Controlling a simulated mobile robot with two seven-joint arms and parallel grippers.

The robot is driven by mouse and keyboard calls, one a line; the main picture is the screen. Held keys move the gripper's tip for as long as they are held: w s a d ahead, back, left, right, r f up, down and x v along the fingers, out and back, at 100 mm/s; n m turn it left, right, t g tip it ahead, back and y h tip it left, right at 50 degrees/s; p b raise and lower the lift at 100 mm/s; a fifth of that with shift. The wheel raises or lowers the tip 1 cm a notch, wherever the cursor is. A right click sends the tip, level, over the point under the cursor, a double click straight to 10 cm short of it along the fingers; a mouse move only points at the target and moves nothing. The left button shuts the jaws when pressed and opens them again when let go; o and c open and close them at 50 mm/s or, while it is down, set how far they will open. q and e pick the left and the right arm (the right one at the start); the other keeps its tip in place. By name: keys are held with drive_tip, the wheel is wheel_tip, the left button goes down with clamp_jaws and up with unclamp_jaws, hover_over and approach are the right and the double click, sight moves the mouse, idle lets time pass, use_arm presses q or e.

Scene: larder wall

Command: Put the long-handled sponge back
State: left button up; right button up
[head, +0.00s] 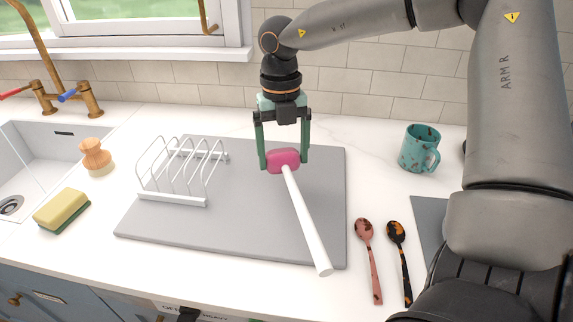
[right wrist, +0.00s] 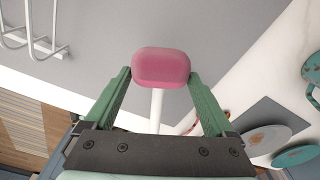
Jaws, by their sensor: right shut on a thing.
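The long-handled sponge has a pink head (head: 283,160) and a long white handle (head: 306,220) that slants toward the front right of the grey mat (head: 250,230). My right gripper (head: 285,162) points down over the mat, its green fingers shut on the pink head from both sides. In the right wrist view the pink head (right wrist: 161,68) sits between the fingertips, with the white handle (right wrist: 156,110) running back under the gripper. I cannot tell whether the sponge touches the mat. My left gripper is not in view.
A white wire rack (head: 172,200) stands on the mat's left. A yellow-green sponge (head: 62,211), a wooden brush (head: 96,156) and the sink (head: 40,150) are further left. A teal mug (head: 419,148) and two spoons (head: 365,235) (head: 397,235) are to the right.

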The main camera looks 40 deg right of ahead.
drive_tip(key=shift+d+f, duration=0.4)
drive_tip(key=shift+f, duration=1.65)
drive_tip(key=shift+f+b, duration=0.25)
drive_tip(key=shift+b, duration=0.1)
drive_tip(key=o, duration=1.2)
drive_tip(key=shift+r, duration=0.1)
drive_tip(key=r, duration=0.4)
drive_tip(key=r+p, duration=0.1)
drive_tip(key=r, duration=0.3)
drive_tip(key=w+r, duration=0.1)
drive_tip(key=r, duration=0.3)
drive_tip(key=shift+d+r, duration=0.15)
drive_tip(key=shift+d, duration=0.1)
drive_tip(key=shift+s, duration=0.1)
